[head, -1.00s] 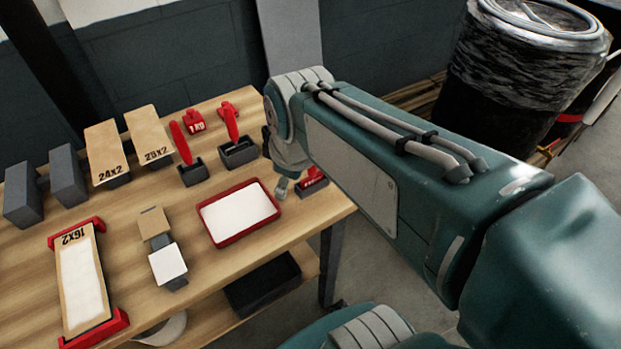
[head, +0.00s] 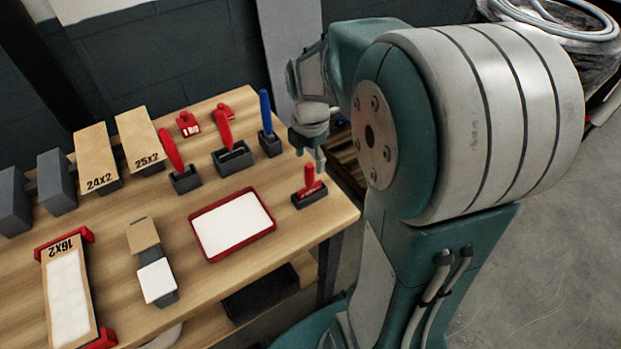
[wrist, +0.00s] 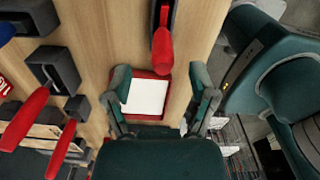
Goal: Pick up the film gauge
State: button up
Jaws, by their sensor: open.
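No tool carries a readable name, so I cannot tell for sure which is the film gauge. A red-handled tool (head: 310,178) stands upright in a dark holder (head: 312,201) near the table's right edge. My gripper (head: 309,156) hangs close above and beside it, apart as far as I can tell. In the wrist view the red handle (wrist: 162,50) lies ahead of my gripper (wrist: 164,92), whose fingers are spread with nothing held. Two more red-handled tools (head: 170,150) (head: 223,127) and a blue-handled one (head: 266,112) stand in dark holders farther back.
A red tray (head: 195,237) with a white sheet lies left of the near holder. Boxed filters (head: 96,152), a red weight (head: 187,124) and a framed 16x2 filter (head: 66,285) occupy the left. The table's right edge is close to my gripper.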

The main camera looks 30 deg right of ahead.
aim_at(309, 179)
jog(key=shift+a+f, duration=0.2)
jog(key=shift+f, duration=0.6)
notch_tip(309, 179, down, 5)
jog(key=shift+s+r, duration=0.1)
jog(key=shift+r, duration=0.1)
jog(key=shift+d+f, duration=0.2)
jog(key=shift+f, duration=0.05)
jog(key=shift+a, duration=0.2)
grip_shut()
